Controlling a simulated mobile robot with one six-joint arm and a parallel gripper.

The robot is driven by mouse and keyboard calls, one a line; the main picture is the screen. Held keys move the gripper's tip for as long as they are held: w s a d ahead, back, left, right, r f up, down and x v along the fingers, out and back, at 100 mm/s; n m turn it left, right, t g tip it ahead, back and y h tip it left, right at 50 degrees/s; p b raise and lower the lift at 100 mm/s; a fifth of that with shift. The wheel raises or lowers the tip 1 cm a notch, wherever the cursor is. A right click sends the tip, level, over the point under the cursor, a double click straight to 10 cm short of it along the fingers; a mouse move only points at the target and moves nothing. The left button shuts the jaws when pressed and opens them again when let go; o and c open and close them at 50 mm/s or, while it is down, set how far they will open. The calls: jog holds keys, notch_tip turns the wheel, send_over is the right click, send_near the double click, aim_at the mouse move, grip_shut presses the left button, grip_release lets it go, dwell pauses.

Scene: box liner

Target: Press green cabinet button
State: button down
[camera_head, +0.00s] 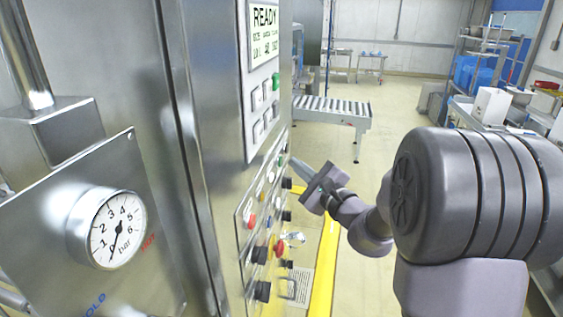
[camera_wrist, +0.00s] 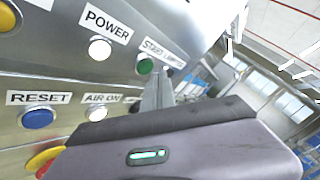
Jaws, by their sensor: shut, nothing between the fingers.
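The green button (camera_wrist: 145,66) sits on the steel cabinet panel under a label that appears to begin with START, in the wrist view. My gripper (camera_wrist: 158,88) is shut and empty. In the wrist view its tip is just below and right of the green button; I cannot tell whether it touches. In the head view my gripper (camera_head: 298,168) reaches toward the button panel (camera_head: 243,250) on the cabinet's side from the right.
Near the green button are a white POWER button (camera_wrist: 99,48), a blue RESET button (camera_wrist: 38,117) and a white AIR ON button (camera_wrist: 97,113). A pressure gauge (camera_head: 116,228) is at the left. A roller conveyor (camera_head: 330,110) stands behind.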

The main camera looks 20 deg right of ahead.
dwell(0.3)
jog(key=shift+w+a, duration=0.25)
jog(key=shift+a, duration=0.15)
